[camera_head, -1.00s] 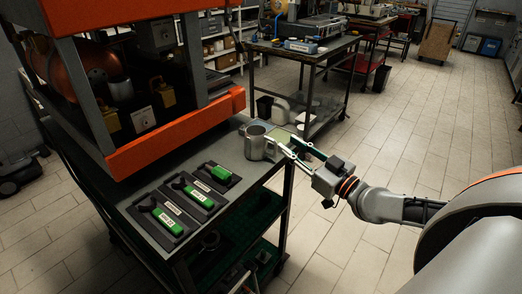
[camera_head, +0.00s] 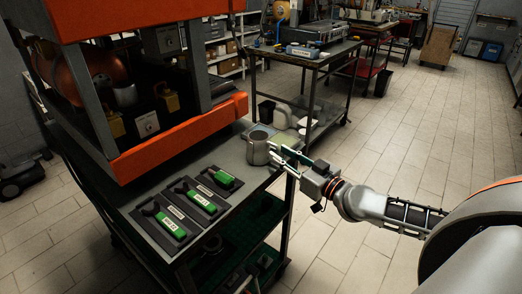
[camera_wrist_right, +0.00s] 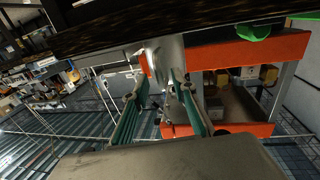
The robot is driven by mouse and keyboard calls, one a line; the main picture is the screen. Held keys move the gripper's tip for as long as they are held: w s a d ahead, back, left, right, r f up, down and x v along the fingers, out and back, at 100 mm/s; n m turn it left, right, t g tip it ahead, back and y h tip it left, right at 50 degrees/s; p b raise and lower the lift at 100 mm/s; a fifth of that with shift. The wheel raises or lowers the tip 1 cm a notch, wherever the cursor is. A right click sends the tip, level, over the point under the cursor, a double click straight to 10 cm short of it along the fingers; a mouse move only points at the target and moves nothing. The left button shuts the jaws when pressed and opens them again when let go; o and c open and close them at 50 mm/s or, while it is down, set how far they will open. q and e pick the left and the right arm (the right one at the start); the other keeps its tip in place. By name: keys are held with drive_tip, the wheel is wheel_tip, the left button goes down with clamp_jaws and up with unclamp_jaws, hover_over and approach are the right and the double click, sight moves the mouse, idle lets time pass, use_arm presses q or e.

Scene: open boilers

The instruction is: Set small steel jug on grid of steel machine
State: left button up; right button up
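The small steel jug (camera_head: 257,150) stands upright on the grey worktop, near its right end. My right gripper (camera_head: 279,153) is just right of the jug with its fingers pointing at it. In the right wrist view the gripper (camera_wrist_right: 157,80) has its two green-sided fingers apart, and the jug (camera_wrist_right: 166,52) shows at and beyond their tips. I cannot tell whether a finger touches it. An orange-framed machine (camera_head: 180,136) with boilers inside stands at the left of the worktop; I cannot make out its grid clearly. My left gripper is not in view.
Several green-handled tools (camera_head: 167,224) lie in dark trays along the worktop's front. The machine's orange lower beam overhangs the worktop. Another workbench (camera_head: 305,58) stands behind, and the tiled floor to the right is open.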

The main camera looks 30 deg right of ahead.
drive_tip(key=shift+x, duration=1.15)
clamp_jaws()
